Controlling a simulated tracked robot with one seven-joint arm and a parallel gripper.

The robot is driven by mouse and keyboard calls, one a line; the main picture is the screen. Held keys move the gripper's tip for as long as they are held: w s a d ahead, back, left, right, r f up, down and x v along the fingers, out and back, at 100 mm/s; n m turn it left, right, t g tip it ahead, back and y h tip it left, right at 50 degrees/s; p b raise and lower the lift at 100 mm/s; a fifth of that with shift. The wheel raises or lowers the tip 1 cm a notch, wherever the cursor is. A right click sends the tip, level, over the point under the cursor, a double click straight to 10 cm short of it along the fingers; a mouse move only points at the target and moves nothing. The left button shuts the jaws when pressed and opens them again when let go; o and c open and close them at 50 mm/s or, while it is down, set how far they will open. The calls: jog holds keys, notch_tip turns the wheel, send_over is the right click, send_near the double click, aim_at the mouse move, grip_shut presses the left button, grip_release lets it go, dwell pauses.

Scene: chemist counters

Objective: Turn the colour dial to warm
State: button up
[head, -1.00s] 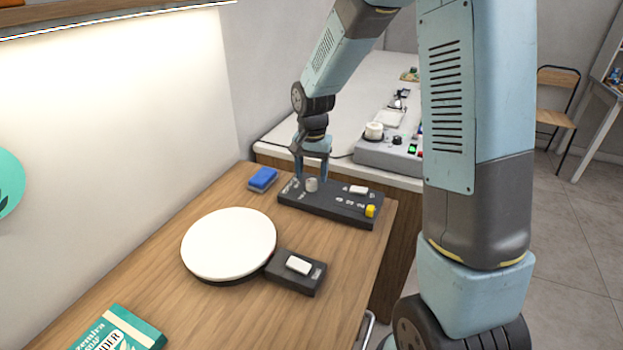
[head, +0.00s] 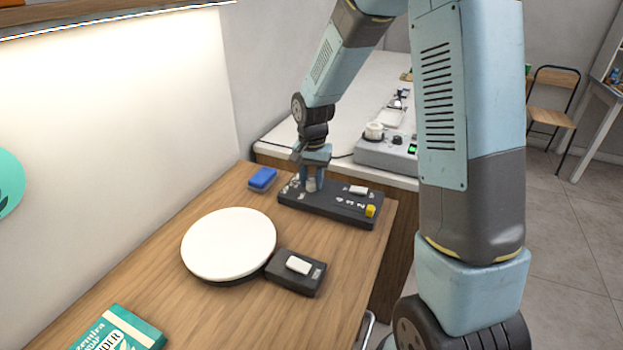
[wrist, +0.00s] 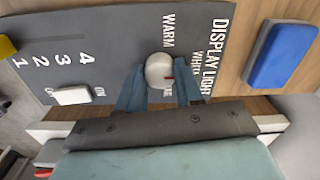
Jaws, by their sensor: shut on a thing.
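The dial sits on the dark control panel (head: 335,211), headed DISPLAY LIGHT. My gripper (wrist: 159,80) is shut on the dial, one finger on each side. In the head view my gripper (head: 313,184) points down at the panel's left part, and the dial shows between its fingers.
The panel also has a white rocker switch (wrist: 72,95) and a yellow knob (head: 370,211). A blue sponge-like block (head: 262,179) lies close to the panel. A white round turntable (head: 229,244) and a small dark switch box (head: 296,272) stand nearer on the wooden counter.

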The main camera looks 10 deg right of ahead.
jog(key=c, duration=0.3)
jog(key=shift+n, duration=0.3)
jog(key=n, duration=1.1)
dwell(0.5)
jog(key=o, duration=1)
jog(key=shift+o, duration=0.2)
